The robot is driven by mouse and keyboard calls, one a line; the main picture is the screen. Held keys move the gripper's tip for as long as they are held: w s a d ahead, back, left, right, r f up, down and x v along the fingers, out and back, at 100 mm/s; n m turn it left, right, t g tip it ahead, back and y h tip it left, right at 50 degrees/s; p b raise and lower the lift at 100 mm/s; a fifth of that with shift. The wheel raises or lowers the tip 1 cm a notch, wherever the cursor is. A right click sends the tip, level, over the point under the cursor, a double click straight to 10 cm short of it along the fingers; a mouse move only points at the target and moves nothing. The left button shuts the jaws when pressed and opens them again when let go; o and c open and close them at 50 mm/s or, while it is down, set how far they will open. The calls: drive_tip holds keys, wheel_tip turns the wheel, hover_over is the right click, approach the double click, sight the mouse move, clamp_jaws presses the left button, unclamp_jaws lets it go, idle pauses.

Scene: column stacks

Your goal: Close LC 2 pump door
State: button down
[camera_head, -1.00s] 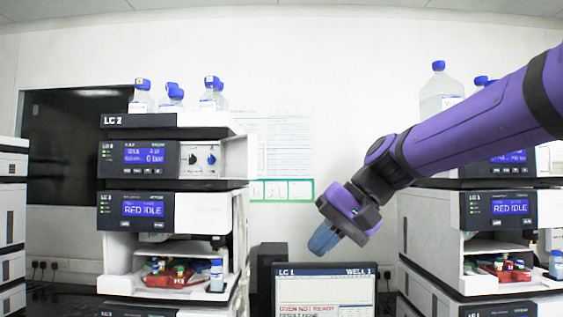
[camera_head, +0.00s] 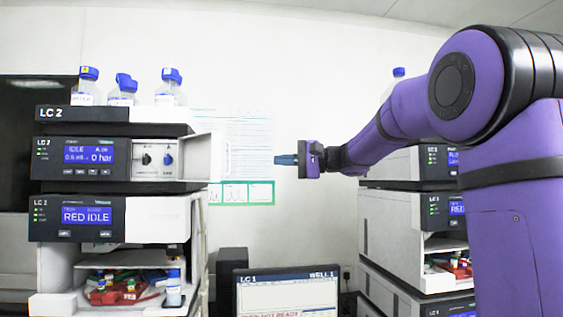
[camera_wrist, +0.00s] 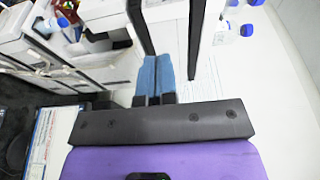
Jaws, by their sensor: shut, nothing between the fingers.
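The LC 2 pump unit (camera_head: 75,158) is in the left stack in the head view, its display reading IDLE. Its door (camera_head: 209,157) stands open as a white panel at the right of the bay, where two round knobs (camera_head: 157,159) are exposed. My gripper (camera_head: 284,160) is at about the door's height in the picture, right of it, pointing left with a visible gap between them. Its blue fingers are together and empty, as the wrist view (camera_wrist: 157,78) also shows. Which surface in the wrist view is the door, I cannot tell.
Blue-capped bottles (camera_head: 122,91) stand on top of the LC 2 stack. An open bay (camera_head: 130,285) below holds vials. A monitor (camera_head: 287,292) stands low between the stacks. Another instrument stack (camera_head: 393,215) is at the right, behind my arm.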

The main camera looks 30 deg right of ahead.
drive_tip(key=w+a, duration=0.3)
drive_tip(key=a, duration=0.7)
drive_tip(key=shift+s, duration=0.1)
